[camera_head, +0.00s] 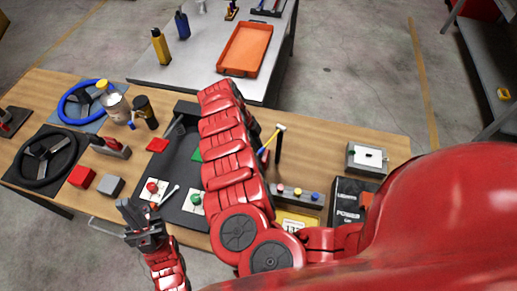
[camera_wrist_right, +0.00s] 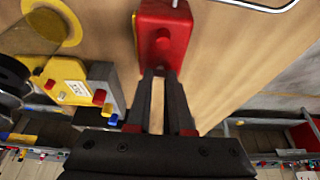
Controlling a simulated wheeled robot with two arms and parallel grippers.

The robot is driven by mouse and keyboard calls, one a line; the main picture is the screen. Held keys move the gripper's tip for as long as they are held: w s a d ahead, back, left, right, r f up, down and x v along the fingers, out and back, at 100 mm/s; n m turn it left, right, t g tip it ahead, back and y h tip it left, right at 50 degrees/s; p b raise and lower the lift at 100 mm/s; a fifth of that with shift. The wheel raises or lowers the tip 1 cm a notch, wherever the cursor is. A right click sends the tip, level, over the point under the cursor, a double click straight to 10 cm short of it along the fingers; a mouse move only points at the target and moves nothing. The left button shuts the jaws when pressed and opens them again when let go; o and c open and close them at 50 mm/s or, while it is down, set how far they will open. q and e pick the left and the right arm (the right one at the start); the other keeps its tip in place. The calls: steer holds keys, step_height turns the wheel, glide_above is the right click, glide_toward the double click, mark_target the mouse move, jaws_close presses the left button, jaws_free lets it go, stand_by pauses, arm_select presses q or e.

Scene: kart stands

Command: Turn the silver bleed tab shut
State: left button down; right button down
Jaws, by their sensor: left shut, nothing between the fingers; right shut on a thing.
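My right gripper (camera_wrist_right: 162,74) is shut in the right wrist view. Its fingertips meet the near end of a red block (camera_wrist_right: 180,20) with a darker red knob on its face. The fingers cover the place of contact. I cannot make out a silver tab there. In the head view my large red arm covers the middle of the table, and my right gripper is not visible. My left gripper (camera_head: 145,233) is shut and empty at the front edge of the table, left of the dark tray.
A wooden table (camera_head: 345,137) holds steering wheels, bottles, a dark tray (camera_head: 183,150), a hammer (camera_head: 272,143) and a button strip (camera_head: 312,200). A yellow box (camera_wrist_right: 66,78) stands left of the right gripper. A grey table (camera_head: 190,72) with an orange tray (camera_head: 246,50) is behind.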

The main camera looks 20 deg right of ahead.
steer(key=c, duration=0.8)
jaws_free()
steer(key=shift+w+r, duration=0.1)
steer(key=shift+r, duration=0.05)
steer(key=b+v, duration=0.3)
steer(key=v, duration=0.4)
steer(key=shift+w+a+r+b, duration=0.1)
steer(key=shift+a+r+b, duration=0.1)
steer(key=shift+b, duration=0.2)
steer(key=b+v, duration=0.1)
steer(key=v, duration=0.8)
steer(key=shift+r+b, duration=0.3)
steer(key=shift+r, duration=0.05)
steer(key=shift+d, duration=0.1)
